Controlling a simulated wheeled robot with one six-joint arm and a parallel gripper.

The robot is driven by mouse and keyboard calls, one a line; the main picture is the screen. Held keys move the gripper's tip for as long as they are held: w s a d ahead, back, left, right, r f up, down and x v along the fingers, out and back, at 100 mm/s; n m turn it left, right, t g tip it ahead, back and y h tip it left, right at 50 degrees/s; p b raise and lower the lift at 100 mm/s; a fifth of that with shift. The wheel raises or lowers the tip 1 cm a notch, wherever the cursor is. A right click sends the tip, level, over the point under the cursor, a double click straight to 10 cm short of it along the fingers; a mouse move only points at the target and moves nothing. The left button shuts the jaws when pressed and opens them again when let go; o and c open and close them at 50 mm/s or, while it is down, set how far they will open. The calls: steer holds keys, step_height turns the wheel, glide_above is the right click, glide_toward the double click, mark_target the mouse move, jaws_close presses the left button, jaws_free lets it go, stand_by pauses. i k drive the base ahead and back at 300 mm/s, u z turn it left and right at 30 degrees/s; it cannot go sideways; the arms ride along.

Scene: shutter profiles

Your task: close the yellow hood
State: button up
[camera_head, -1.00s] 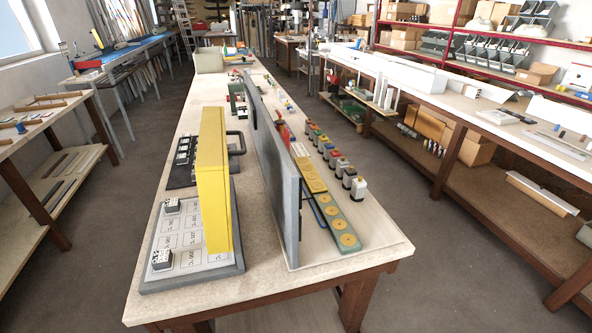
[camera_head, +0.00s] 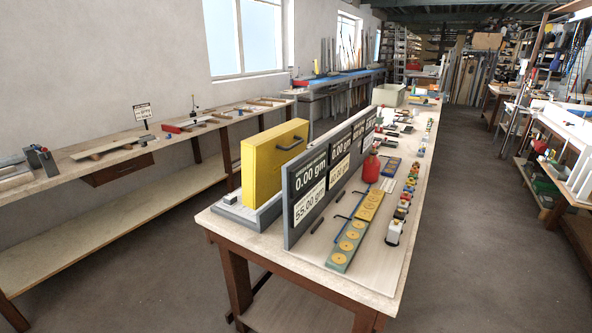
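The yellow hood (camera_head: 262,170) is a flat yellow panel standing upright on a grey base (camera_head: 232,215) at the near left end of the long table. A dark handle (camera_head: 290,143) shows on its right-facing side. The hood looks raised, not lying flat over the base. A tall grey display panel (camera_head: 312,190) with weight readings in grams stands just to its right and hides part of the base. My gripper is not in view.
The long table (camera_head: 375,283) carries a row of small coloured items, a green strip with yellow discs (camera_head: 352,232) and a red bottle (camera_head: 371,166). A wall bench (camera_head: 75,165) stands at left. Floor (camera_head: 470,230) is clear at right.

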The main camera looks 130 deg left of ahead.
mark_target(264, 154)
steer(key=u, duration=4.4)
steer(key=i, duration=1.65)
steer(key=z, duration=2.05)
steer(key=k, duration=1.1)
steer(key=u, duration=1.1)
steer(key=i, duration=0.1)
steer(key=u, duration=0.35)
